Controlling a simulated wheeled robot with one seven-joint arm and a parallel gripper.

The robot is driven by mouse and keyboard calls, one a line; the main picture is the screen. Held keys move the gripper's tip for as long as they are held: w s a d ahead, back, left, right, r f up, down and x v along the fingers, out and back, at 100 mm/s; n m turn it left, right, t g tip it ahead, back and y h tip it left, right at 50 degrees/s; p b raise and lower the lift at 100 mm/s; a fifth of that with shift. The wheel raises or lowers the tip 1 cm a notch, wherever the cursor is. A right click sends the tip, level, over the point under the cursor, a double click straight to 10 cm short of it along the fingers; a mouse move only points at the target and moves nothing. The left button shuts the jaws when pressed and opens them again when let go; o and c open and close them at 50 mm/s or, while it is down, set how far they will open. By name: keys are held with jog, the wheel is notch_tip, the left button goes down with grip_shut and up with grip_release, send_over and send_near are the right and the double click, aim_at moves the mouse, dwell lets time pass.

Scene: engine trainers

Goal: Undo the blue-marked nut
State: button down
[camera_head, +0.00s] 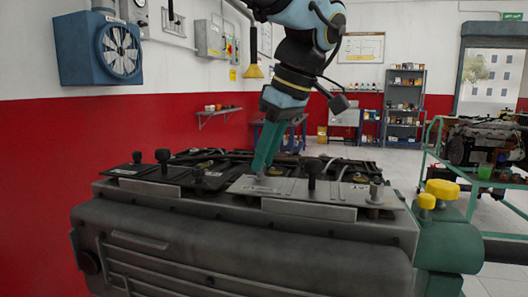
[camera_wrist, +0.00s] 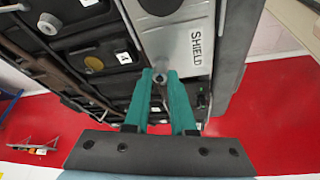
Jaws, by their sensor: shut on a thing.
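My gripper (camera_head: 262,166) reaches down from above onto the engine trainer (camera_head: 240,243), its teal fingers at the pale plate on top. In the wrist view the fingertips (camera_wrist: 160,76) are close together around a small grey nut (camera_wrist: 159,66) at the edge of the plate marked "SHIELD" (camera_wrist: 192,50). The gripper is shut on this nut. The fingers hide part of it, and I cannot make out a blue mark on it. In the head view the nut is hidden behind the fingertips.
Black knobs (camera_head: 312,171) stand up from the top near my fingers. A bolt (camera_head: 376,191) stands at the plate's right end. Yellow caps (camera_head: 442,189) top the green part at right. Another engine (camera_head: 484,142) stands on a green cart. The air above the trainer is mostly free.

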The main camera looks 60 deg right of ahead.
jog(key=shift+d+n+y+p, duration=0.1)
jog(key=shift+n+y+p, duration=0.35)
jog(key=shift+n, duration=0.75)
jog(key=c, duration=0.7)
grip_release()
jog(key=shift+c, duration=0.2)
jog(key=v, duration=1)
jog(key=shift+r, duration=0.4)
jog(key=shift+s, duration=0.15)
